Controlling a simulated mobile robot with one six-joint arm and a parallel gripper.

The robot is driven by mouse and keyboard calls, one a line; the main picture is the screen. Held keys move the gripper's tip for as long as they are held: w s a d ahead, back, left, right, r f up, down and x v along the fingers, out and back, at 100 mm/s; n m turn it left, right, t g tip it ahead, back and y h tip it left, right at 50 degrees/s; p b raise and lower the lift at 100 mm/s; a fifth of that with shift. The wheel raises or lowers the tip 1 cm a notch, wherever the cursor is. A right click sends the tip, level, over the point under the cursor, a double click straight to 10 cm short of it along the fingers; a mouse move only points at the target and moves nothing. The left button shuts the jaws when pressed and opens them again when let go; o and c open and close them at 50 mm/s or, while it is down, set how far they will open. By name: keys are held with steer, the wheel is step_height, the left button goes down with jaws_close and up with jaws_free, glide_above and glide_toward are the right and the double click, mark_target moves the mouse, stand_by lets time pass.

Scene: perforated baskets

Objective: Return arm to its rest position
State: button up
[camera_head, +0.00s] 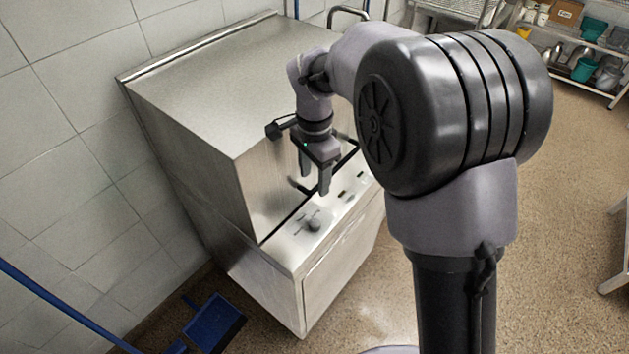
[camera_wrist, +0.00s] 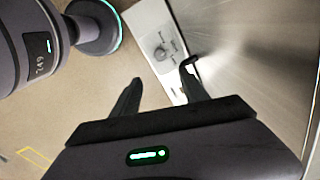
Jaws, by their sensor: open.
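My gripper (camera_head: 315,188) hangs from my arm over the front control ledge of a stainless steel machine (camera_head: 205,75) in the head view. Its two dark fingers point down and stand apart, with nothing between them. In the wrist view my gripper (camera_wrist: 160,95) shows its fingers spread over the floor and the edge of the machine's control panel (camera_wrist: 160,45). The panel has a round knob (camera_head: 313,223) and several small dark switches. My large arm joint hides part of the machine's right side in the head view.
A tiled wall (camera_head: 60,130) runs along the left. A blue dustpan (camera_head: 214,322) and a blue pole (camera_head: 50,297) are at the lower left. A shelf (camera_head: 590,85) with containers stands at the far right. Open floor (camera_head: 570,180) lies right of the machine.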

stand_by(0.3)
steer(key=s+d+r+n+t+y+b, duration=0.25)
steer(key=s+d+r, duration=0.55)
steer(key=s+r, duration=0.4)
steer(key=s+d+f+n+t, duration=0.1)
steer(key=s+n, duration=0.1)
steer(key=s, duration=0.4)
steer(key=s+d+f+n+t, duration=0.1)
steer(key=s+f+t, duration=0.1)
steer(key=s, duration=0.3)
steer(key=shift+s+d+n+b, duration=0.35)
steer(key=shift+s+d+b, duration=0.05)
